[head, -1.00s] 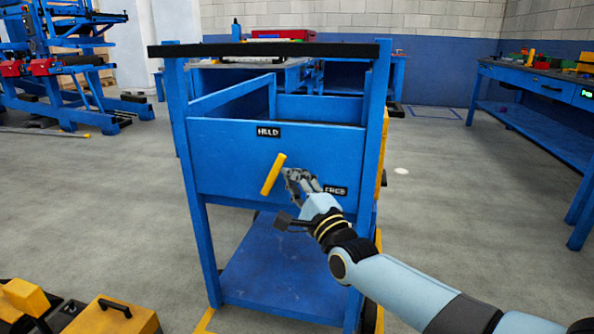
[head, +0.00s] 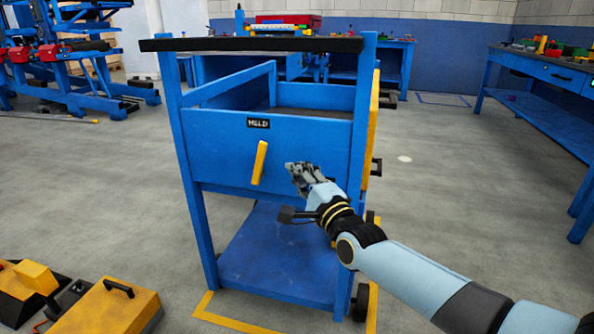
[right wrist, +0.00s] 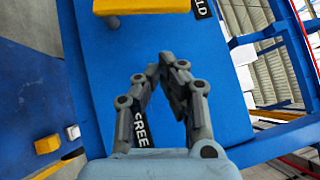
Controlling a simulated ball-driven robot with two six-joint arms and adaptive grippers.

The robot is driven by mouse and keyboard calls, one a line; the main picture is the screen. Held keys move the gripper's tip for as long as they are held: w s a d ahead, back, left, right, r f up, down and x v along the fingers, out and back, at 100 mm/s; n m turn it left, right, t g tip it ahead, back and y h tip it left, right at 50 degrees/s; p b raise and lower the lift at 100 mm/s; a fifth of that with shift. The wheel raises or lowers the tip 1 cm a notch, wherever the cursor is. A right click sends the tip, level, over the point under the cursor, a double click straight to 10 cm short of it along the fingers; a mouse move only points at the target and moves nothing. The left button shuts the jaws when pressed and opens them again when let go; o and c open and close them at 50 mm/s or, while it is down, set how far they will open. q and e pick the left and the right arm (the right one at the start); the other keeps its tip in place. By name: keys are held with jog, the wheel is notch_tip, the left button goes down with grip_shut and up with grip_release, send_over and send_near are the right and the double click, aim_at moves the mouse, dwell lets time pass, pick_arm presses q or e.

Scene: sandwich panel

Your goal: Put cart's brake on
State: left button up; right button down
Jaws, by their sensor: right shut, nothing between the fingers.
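The blue cart (head: 225,150) stands in front of me. On its front panel a yellow brake lever (head: 259,163) sits almost upright, its top end just below the HELD label (head: 258,123). In the right wrist view the lever (right wrist: 140,5) shows at the top edge, beside the partly cut-off HELD label (right wrist: 200,8). My right gripper (head: 291,166) is shut and empty, right of the lever and apart from it. Its fingertips (right wrist: 168,62) meet in the wrist view. The FREE label (right wrist: 141,130) is partly behind the fingers there and hidden in the head view. My left gripper is out of view.
The cart has a dark top bar (head: 250,45) and a lower shelf (head: 275,260). Yellow cases (head: 112,307) lie on the floor at lower left. A blue workbench (head: 540,75) stands at right. The floor between cart and workbench is clear.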

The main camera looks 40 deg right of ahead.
pick_arm(q)
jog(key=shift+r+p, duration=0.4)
jog(key=shift+p, duration=0.15)
pick_arm(e)
jog(key=s+a+f, duration=0.1)
jog(key=s, duration=0.8)
jog(key=shift+f, duration=0.3)
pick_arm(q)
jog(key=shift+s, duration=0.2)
pick_arm(e)
jog(key=shift+a, duration=0.1)
